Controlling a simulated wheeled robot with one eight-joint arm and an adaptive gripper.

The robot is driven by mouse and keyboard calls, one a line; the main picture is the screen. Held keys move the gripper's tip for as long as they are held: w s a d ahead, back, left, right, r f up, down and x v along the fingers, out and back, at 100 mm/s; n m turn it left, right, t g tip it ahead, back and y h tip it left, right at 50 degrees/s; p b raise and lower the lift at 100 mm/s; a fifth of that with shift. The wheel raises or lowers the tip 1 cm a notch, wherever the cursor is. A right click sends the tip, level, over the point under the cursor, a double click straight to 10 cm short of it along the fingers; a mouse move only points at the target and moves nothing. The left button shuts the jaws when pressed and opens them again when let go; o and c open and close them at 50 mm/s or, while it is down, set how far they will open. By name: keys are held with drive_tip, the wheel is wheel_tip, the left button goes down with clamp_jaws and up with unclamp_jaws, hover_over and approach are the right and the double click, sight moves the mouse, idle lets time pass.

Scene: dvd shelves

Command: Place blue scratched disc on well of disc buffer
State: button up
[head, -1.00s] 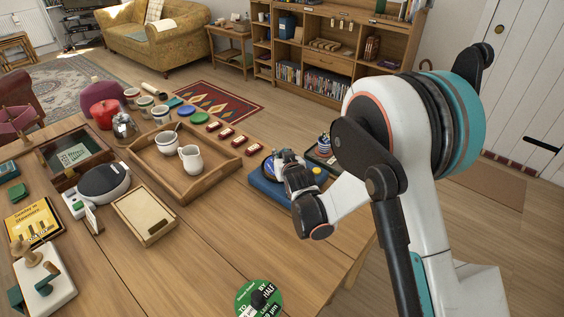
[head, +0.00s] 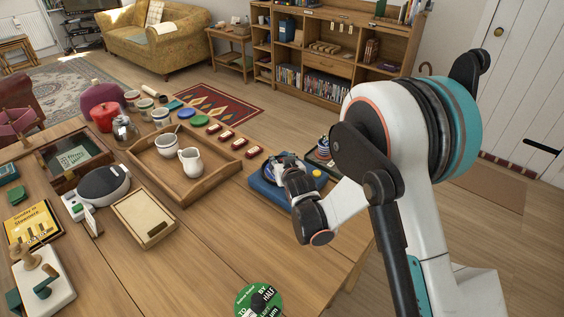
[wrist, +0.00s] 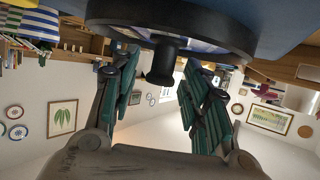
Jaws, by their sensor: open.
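The blue disc buffer (head: 263,190) sits at the right edge of the table in the head view, with a yellow button on it. My gripper (head: 285,163) is over it and hides much of its well. In the wrist view, which is upside down, my open gripper (wrist: 157,88) has one finger on each side of a black knob (wrist: 162,65). The knob stands on a dark round piece with a bluish, shiny surface, seemingly the blue scratched disc (wrist: 185,42), at the blue buffer body (wrist: 283,18). The fingers look apart from the knob. Whether the disc is fully seated cannot be told.
A green disc (head: 245,305) with a black knob lies at the table's front. A wooden tray (head: 225,172) with a jug and cup stands left of the buffer. Bare table lies in front of the buffer.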

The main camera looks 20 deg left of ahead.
drive_tip(key=p+v, duration=0.3)
drive_tip(key=v, duration=0.8)
drive_tip(key=shift+s+d+r, duration=0.15)
drive_tip(key=shift+s+r, duration=0.05)
drive_tip(key=shift+s, duration=0.1)
drive_tip(key=shift+c, duration=0.2)
